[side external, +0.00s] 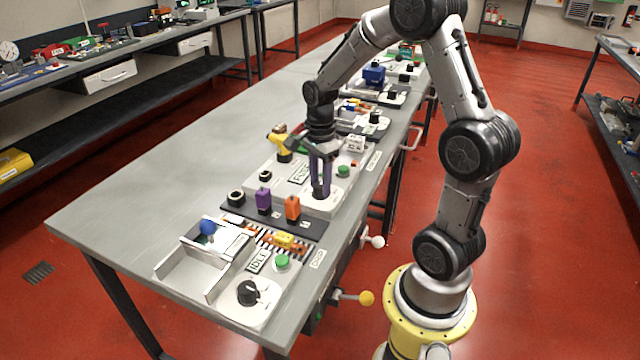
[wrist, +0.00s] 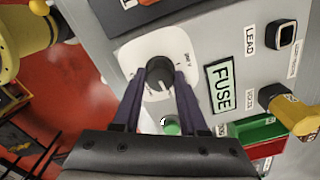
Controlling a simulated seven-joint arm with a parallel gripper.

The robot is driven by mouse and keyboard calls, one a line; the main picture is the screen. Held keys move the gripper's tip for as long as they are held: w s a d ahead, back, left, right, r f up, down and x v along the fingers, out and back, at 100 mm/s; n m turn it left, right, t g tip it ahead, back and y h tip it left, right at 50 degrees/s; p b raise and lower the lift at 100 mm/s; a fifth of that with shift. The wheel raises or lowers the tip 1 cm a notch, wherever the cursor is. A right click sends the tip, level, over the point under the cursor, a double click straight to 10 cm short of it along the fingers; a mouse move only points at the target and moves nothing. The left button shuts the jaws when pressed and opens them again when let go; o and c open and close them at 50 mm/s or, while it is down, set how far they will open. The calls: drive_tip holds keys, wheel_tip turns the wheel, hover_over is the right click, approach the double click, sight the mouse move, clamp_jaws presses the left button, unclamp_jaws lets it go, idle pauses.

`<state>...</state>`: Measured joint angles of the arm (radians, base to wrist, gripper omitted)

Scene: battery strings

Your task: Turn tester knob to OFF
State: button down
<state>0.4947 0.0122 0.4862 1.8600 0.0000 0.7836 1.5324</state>
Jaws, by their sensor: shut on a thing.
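The tester is a grey unit with a display reading FUSE (wrist: 221,86); in the side view its display (side external: 300,172) is beside my gripper. Its black knob (wrist: 160,74) sits on a white dial plate (wrist: 150,47). My gripper (wrist: 162,78) points down at the knob, with its two dark fingers shut on the knob's sides. In the side view my gripper (side external: 320,192) is over the white plate and hides most of the knob. The dial print is too small to read with certainty, so I cannot tell the setting.
A green button (wrist: 171,127) is close to the fingers. A black socket (wrist: 281,35) is by the LEAD label. Purple (side external: 264,201) and orange (side external: 293,208) blocks stand nearby. Another unit reading IDLE (side external: 258,261) has its own black knob (side external: 248,292).

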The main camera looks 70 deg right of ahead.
drive_tip(key=m, duration=0.4)
drive_tip(key=shift+m, duration=0.9)
drive_tip(key=m, duration=0.3)
drive_tip(key=shift+m, duration=1.3)
